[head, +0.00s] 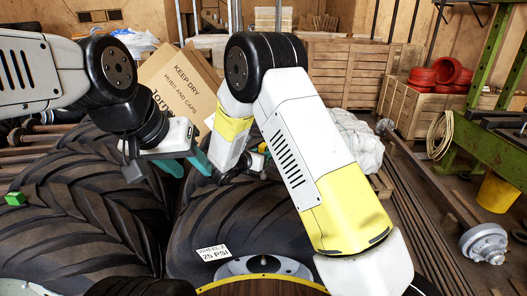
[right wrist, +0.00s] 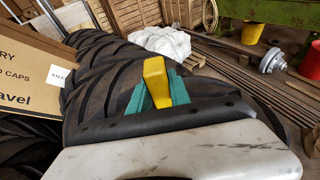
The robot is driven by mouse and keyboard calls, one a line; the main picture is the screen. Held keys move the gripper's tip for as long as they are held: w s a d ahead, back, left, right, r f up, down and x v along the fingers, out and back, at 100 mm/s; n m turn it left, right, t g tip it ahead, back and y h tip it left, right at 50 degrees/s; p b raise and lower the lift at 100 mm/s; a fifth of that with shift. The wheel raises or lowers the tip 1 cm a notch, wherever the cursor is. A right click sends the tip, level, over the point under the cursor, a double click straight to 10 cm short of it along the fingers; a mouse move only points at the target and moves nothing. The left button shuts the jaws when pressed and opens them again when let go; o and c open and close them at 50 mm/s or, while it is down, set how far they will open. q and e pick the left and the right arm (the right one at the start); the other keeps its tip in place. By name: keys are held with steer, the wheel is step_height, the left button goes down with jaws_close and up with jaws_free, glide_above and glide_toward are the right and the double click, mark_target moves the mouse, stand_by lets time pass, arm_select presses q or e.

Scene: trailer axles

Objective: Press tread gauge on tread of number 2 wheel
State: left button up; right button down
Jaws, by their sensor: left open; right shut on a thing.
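The number 2 wheel (head: 232,215) is a large black lugged tire with a white label reading "WHEEL 2, 25 PSI" (head: 213,253). Its tread also fills the middle of the right wrist view (right wrist: 100,75). My right gripper (right wrist: 158,90) is shut on the yellow tread gauge (right wrist: 155,72), which is between its teal fingers over the tread. I cannot tell whether the gauge touches the rubber. In the head view my right arm mostly hides that gripper. My left gripper (head: 187,164) is open and empty above the tires, left of the right arm.
Another large tire (head: 85,190) lies left, with a small green block (head: 14,199) on it. A cardboard box (head: 178,85) stands behind the wheels. Long metal bars (head: 425,185), a hub (head: 484,243) and a yellow bucket (head: 497,190) are at right.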

mark_target(263, 145)
steer(key=shift+r, duration=2.75)
